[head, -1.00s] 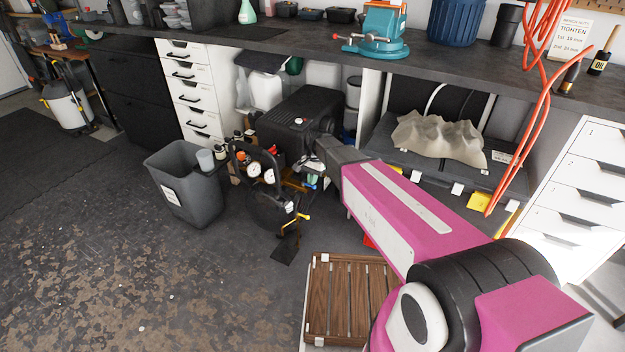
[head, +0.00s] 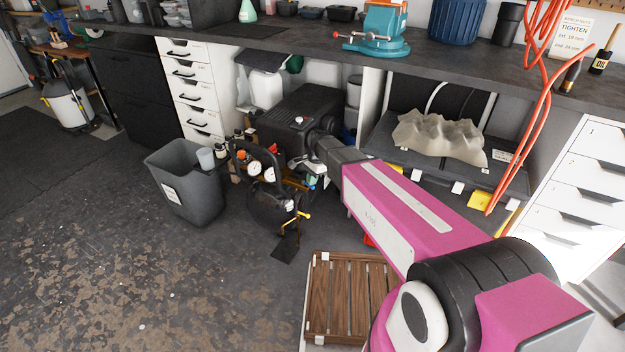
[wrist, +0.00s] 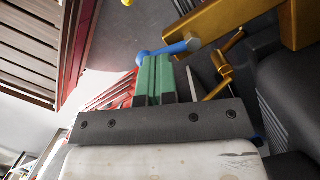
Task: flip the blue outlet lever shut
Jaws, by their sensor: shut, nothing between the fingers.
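The blue outlet lever (wrist: 176,48) is in the wrist view, just beyond my fingertips, in front of a brass-coloured bar (wrist: 225,22). My gripper (wrist: 156,62) has green fingers pressed together with nothing between them. The fingertips are very close to the lever's shaft; I cannot tell if they touch it. In the head view my gripper (head: 312,180) is a small green patch beside the gauges of the black compressor (head: 292,118). I cannot make out the lever in that view, where my arm and the compressor parts crowd it.
A yellow-brass handle (wrist: 224,68) sits just right of my fingers. A grey bin (head: 185,190) stands left of the compressor. A slatted wooden crate (head: 345,300) lies on the floor in front. Orange hoses (head: 535,110) hang at the right. The floor at left is open.

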